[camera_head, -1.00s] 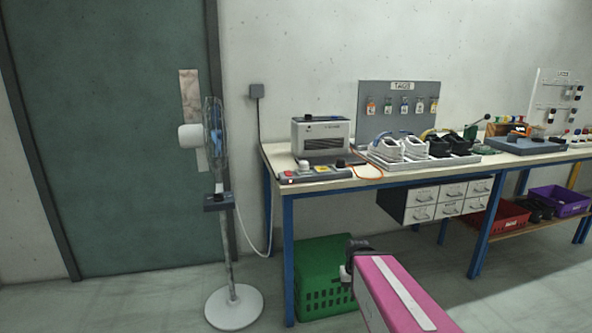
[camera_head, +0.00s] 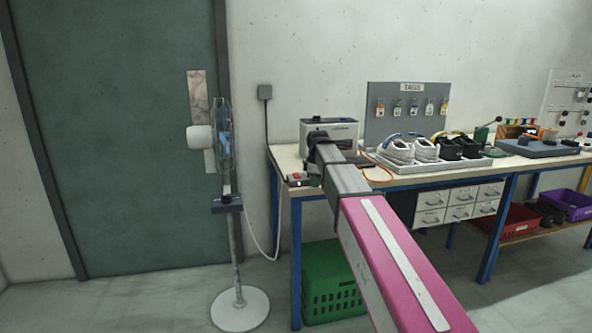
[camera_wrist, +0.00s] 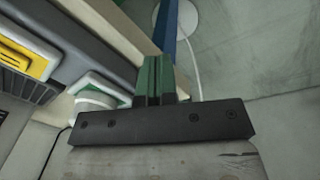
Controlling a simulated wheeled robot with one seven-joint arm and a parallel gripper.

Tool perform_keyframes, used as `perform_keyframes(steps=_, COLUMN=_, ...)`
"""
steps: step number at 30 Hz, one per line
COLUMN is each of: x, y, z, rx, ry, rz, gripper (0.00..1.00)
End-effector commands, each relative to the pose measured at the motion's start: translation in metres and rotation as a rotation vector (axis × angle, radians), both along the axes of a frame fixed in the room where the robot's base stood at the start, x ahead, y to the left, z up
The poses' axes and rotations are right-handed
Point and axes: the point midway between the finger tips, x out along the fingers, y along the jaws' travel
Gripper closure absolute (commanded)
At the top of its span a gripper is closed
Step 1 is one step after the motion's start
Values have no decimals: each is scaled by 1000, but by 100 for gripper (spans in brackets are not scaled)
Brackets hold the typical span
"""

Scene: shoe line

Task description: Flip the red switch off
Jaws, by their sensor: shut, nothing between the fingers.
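The red switch (camera_head: 297,177) shows at the left end of the control box (camera_head: 291,184), on the bench's front left corner. My arm covers most of that box in the head view. My gripper's fingers are hard to make out there. In the wrist view my gripper (camera_wrist: 158,62) has its two green fingers together with nothing between them. They are over the bench edge beside the box. A white knob (camera_wrist: 92,101) on a green base and a yellow plate (camera_wrist: 22,58) are to their left. I cannot make out the red switch in the wrist view.
A grey machine (camera_head: 341,129) stands behind the box. A shoe tray (camera_head: 436,165) is to the right. A green crate (camera_head: 329,285) is under the bench.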

Motion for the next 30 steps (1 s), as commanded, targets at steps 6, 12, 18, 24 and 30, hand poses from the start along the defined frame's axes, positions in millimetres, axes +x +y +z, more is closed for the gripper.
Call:
perform_keyframes(steps=6, x=35, y=45, z=98, rx=-27, ry=-36, rz=282, gripper=100)
perform_keyframes(steps=12, x=44, y=67, z=153, rx=-47, ry=-55, rz=448, gripper=100)
perform_keyframes(steps=18, x=44, y=72, z=160, rx=-52, ry=-57, rz=491, gripper=100)
perform_keyframes(steps=24, x=48, y=73, z=133, rx=-52, ry=-55, rz=490, gripper=100)
perform_keyframes(steps=30, x=54, y=74, z=96, rx=-52, ry=-55, rz=489, gripper=100)
